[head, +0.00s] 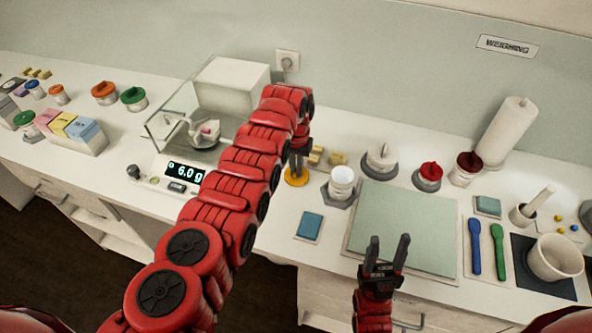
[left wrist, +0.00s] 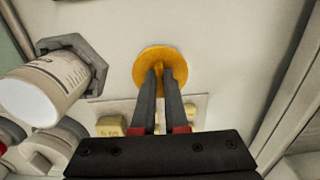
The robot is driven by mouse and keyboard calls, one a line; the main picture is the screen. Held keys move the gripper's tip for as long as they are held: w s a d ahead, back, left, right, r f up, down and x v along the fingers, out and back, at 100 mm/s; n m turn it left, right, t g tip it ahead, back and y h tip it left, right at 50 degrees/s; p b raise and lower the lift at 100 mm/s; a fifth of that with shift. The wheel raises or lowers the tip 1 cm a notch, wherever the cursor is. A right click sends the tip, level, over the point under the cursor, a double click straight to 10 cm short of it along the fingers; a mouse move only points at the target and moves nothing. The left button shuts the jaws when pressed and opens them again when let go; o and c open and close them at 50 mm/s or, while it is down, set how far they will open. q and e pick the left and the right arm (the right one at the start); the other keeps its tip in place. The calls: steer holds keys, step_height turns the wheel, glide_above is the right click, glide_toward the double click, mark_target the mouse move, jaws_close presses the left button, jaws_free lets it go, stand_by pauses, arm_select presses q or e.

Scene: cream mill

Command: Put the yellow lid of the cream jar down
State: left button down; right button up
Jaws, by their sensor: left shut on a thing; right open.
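The round yellow lid (head: 296,179) is at my left gripper (head: 297,163), over the counter just left of the open white jar (head: 342,188). In the left wrist view the gripper (left wrist: 161,72) points down, its fingers shut on the middle of the lid (left wrist: 147,58). The lid looks flat and close to the counter; I cannot tell whether it touches. The jar stands open in a grey six-sided holder (left wrist: 88,50), beside the lid and apart from it. My right gripper (head: 390,248) is open and empty over the front of the green mat.
The green mat (head: 405,225) lies right of the jar, a blue pad (head: 310,225) in front. Small yellowish blocks (head: 337,158) sit behind the lid. The scale (head: 185,170) reads 6.0 g at left. Bare counter shows between the scale and the blue pad.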

arm_select(q)
steer(key=shift+f, duration=0.5)
steer(key=shift+f, duration=0.15)
steer(key=c, duration=0.9)
jaws_free()
steer(key=shift+c, duration=0.2)
steer(key=shift+r, duration=0.5)
step_height(320, 180, up, 11)
steer(key=b, duration=0.2)
steer(key=shift+r+b, duration=0.15)
steer(key=shift+b, duration=0.15)
